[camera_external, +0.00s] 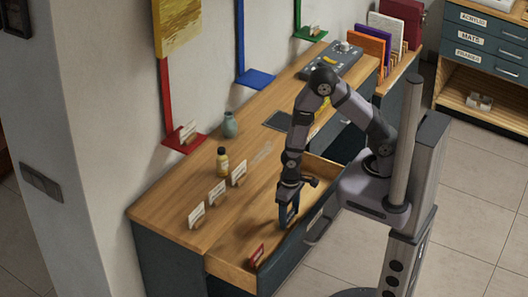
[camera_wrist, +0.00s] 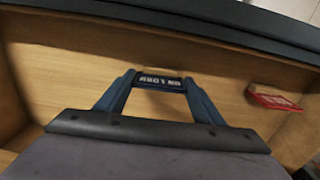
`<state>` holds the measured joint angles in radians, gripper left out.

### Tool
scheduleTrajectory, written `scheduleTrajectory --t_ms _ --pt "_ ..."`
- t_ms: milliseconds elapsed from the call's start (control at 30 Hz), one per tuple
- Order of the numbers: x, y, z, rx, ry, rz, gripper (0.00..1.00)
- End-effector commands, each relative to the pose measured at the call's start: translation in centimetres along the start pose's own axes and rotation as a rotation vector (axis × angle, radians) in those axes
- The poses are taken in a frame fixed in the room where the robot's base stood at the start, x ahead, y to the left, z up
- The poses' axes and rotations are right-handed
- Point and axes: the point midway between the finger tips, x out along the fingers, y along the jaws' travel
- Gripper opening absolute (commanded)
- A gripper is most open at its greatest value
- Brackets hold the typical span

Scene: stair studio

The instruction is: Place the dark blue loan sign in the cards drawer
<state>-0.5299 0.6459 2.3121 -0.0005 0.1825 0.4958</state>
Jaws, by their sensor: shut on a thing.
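The dark blue loan sign (camera_wrist: 160,83), with pale lettering, is pinched between the two blue fingers of my gripper (camera_wrist: 158,90) in the wrist view. In the external view my gripper (camera_external: 288,218) points down into the open wooden drawer (camera_external: 228,272) at the front of the counter. The sign is mostly hidden by the fingers there. The wrist view shows the drawer's bare wooden floor (camera_wrist: 222,88) below the sign. I cannot tell whether the sign touches the floor. A red card sign (camera_external: 256,254) lies or leans in the same drawer, apart from my gripper, and also shows at right in the wrist view (camera_wrist: 275,101).
Several white cards (camera_external: 217,193) in small holders, a yellow bottle (camera_external: 222,161) and a grey-green vase (camera_external: 230,125) stand on the counter. Coloured panels (camera_external: 370,48) stand at the back. The drawer floor around the gripper looks mostly clear.

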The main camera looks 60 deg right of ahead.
Motion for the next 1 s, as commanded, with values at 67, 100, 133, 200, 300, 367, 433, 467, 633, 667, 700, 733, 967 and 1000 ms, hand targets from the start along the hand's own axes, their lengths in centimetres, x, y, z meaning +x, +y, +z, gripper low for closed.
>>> scheduleTrajectory --t_ms 67,100,133,200,300,367,433,467,633,667,700,733,967,1000 --pt "0.0 0.0 0.0 0.0 0.0 0.0 0.37" --pt "0.0 0.0 0.0 0.0 0.0 0.0 0.37" --pt "0.0 0.0 0.0 0.0 0.0 0.0 0.37" --pt "0.2 0.0 0.0 0.0 0.0 0.0 0.37" --pt "0.4 0.0 0.0 0.0 0.0 0.0 0.67" --pt "0.3 0.0 0.0 0.0 0.0 0.0 0.81" --pt "0.3 0.0 0.0 0.0 0.0 0.0 0.81" --pt "0.3 0.0 0.0 0.0 0.0 0.0 0.81" --pt "0.3 0.0 0.0 0.0 0.0 0.0 0.81" --pt "0.2 0.0 0.0 0.0 0.0 0.0 0.81" --pt "0.1 0.0 0.0 0.0 0.0 0.0 0.81" --pt "0.0 0.0 0.0 0.0 0.0 0.0 0.81" --pt "-1.5 -0.1 -0.1 0.0 0.003 -0.002 0.81" --pt "-2.0 -0.1 -0.1 0.0 0.003 -0.001 0.81"
